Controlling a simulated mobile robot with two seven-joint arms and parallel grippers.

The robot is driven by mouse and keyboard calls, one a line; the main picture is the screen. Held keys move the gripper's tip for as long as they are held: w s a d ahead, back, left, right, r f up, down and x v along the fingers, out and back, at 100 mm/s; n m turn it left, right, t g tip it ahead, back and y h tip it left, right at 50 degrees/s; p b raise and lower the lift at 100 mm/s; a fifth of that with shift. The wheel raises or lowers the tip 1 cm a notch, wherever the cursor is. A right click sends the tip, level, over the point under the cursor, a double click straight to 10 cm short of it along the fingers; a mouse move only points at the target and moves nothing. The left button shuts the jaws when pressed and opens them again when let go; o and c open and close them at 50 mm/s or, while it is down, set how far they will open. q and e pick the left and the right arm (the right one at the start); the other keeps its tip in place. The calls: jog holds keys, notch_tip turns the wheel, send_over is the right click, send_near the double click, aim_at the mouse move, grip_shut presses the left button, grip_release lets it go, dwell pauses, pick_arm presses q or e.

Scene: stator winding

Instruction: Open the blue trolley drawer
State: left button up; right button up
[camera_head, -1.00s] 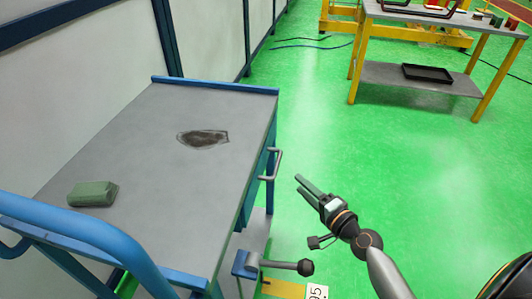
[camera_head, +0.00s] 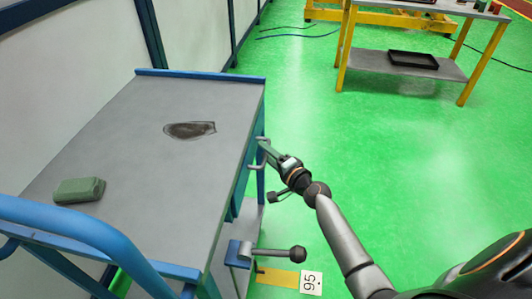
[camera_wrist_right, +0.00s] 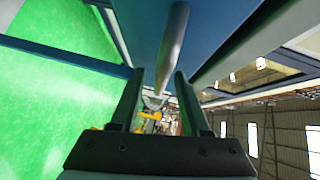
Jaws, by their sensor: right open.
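The blue trolley (camera_head: 200,77) with a grey top stands at the left in the head view. Its drawer handle, a grey bar, is mostly hidden there behind my right gripper (camera_head: 266,150) at the trolley's right side. In the right wrist view the handle bar (camera_wrist_right: 173,45) runs away from the camera in front of the blue drawer front (camera_wrist_right: 142,22). My right gripper (camera_wrist_right: 157,78) is open, with a finger on either side of the bar's line. I cannot tell whether the fingers touch it. The drawer looks shut. My left gripper is not in view.
A green block (camera_head: 79,190) and a dark stain (camera_head: 190,130) are on the trolley top. A lever with a black knob (camera_head: 297,253) sticks out below. A yellow-legged table (camera_head: 400,65) stands at the back right. Green floor between is clear.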

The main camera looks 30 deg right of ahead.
jog(key=shift+w, duration=0.25)
grip_shut()
dwell(1.4)
